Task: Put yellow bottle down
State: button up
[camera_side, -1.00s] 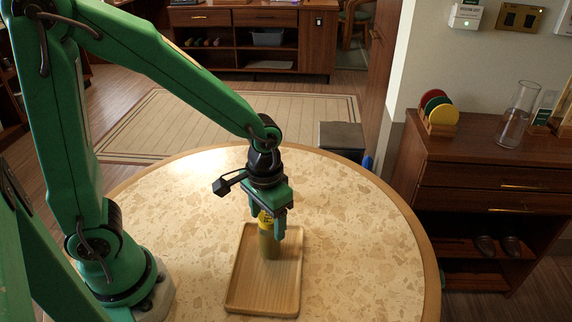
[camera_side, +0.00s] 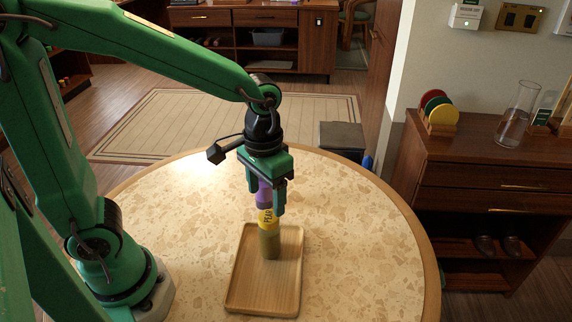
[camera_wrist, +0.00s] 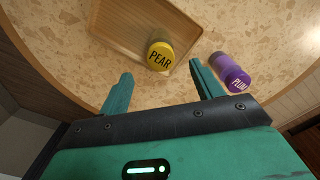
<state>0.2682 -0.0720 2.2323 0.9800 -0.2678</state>
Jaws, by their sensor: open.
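The yellow bottle (camera_side: 268,238), with a yellow cap lettered PEAR, stands upright on the wooden tray (camera_side: 262,291). In the wrist view the yellow bottle (camera_wrist: 160,57) is near the tray's edge, in line with the gap between my fingers. My gripper (camera_side: 266,202) is open and empty, just above the yellow bottle and clear of it. In the wrist view my gripper (camera_wrist: 160,72) has its two green fingers apart.
The round speckled table (camera_side: 360,250) is clear at right. A cabinet (camera_side: 480,170) stands beyond it.

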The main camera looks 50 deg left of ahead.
jog(key=shift+s+a+r, duration=0.2)
jog(key=shift+a+r, duration=0.15)
jog(key=shift+r, duration=0.1)
jog(key=s+a+r+t, duration=0.5)
jog(key=s+a+r, duration=0.1)
jog(key=a+r, duration=0.1)
jog(key=shift+s+a+r+t, duration=0.15)
jog(key=shift+s+r+t, duration=0.1)
jog(key=shift+t, duration=0.05)
